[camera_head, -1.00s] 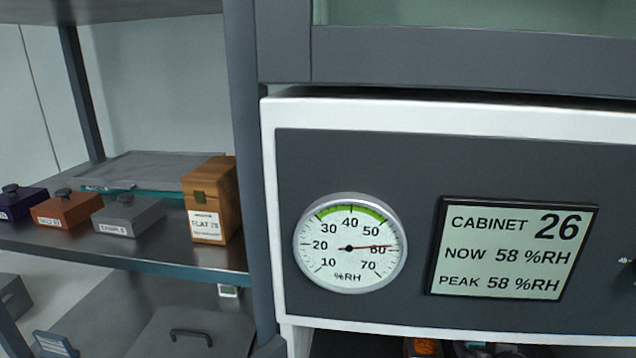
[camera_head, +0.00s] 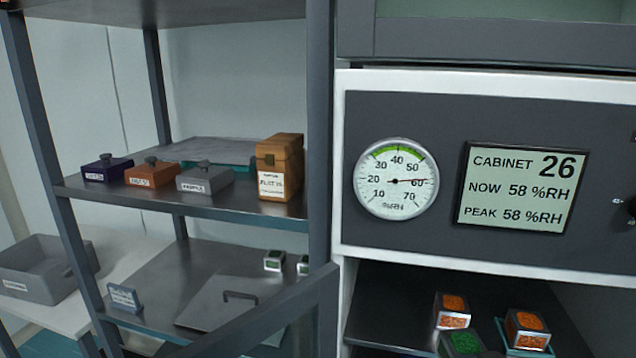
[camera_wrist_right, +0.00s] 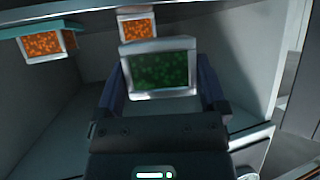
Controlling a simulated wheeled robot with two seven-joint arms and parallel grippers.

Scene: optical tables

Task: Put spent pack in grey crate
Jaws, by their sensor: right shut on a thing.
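My right gripper (camera_wrist_right: 162,95) is shut on a pack with a pale frame and a green granular face (camera_wrist_right: 160,72). The green pack sits between the blue fingers, and it also shows at the bottom of the head view (camera_head: 461,343). Two similar packs with orange faces stand behind it on the cabinet's lower shelf, one at left (camera_head: 452,309) and one at right (camera_head: 526,328). A grey open crate with a label on its front (camera_head: 30,288) stands on a pale table at the far left of the head view. My left gripper is not in view.
A shelf rack post (camera_head: 321,130) stands between the cabinet and the rack. The rack's upper shelf holds small labelled boxes (camera_head: 205,178) and a wooden box (camera_head: 279,170). Its lower shelf holds a flat handled lid (camera_head: 225,305) and small pale-framed blocks (camera_head: 274,260).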

